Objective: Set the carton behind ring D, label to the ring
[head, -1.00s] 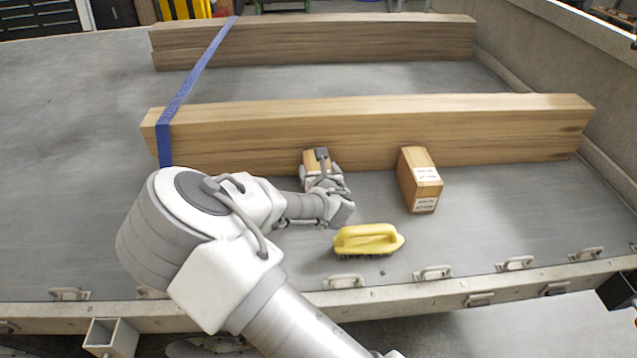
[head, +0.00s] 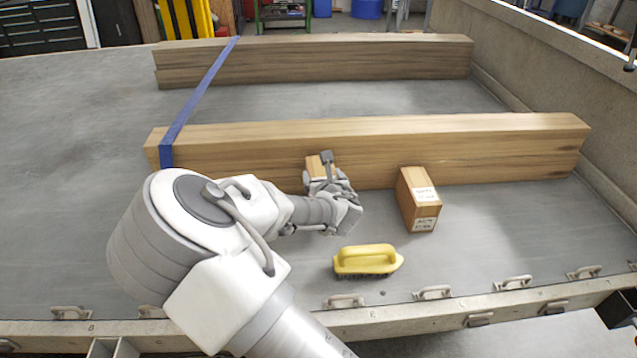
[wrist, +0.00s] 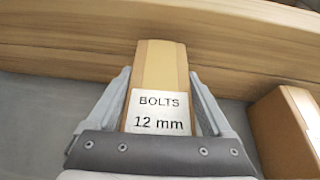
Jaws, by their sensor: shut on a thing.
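My gripper (head: 322,178) is shut on a narrow tan carton (head: 314,165), in front of the near face of the front timber. In the wrist view the carton (wrist: 160,65) stands between both fingers (wrist: 160,95). A white label reading "BOLTS 12 mm" (wrist: 158,112) faces the wrist camera. My wrist hides most of the carton in the head view, and its underside does not show. Metal lashing rings line the near deck edge, including one (head: 348,300) beside the yellow brush. Their small letters are hard to read; no ring marked D can be made out, and my arm covers part of the edge.
A second brown carton (head: 418,200) with white labels stands right of my gripper, near the front timber (head: 450,150). A yellow brush (head: 367,260) lies nearer the edge. A blue strap (head: 200,95) crosses both timbers at left. Deck right of the brush is clear.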

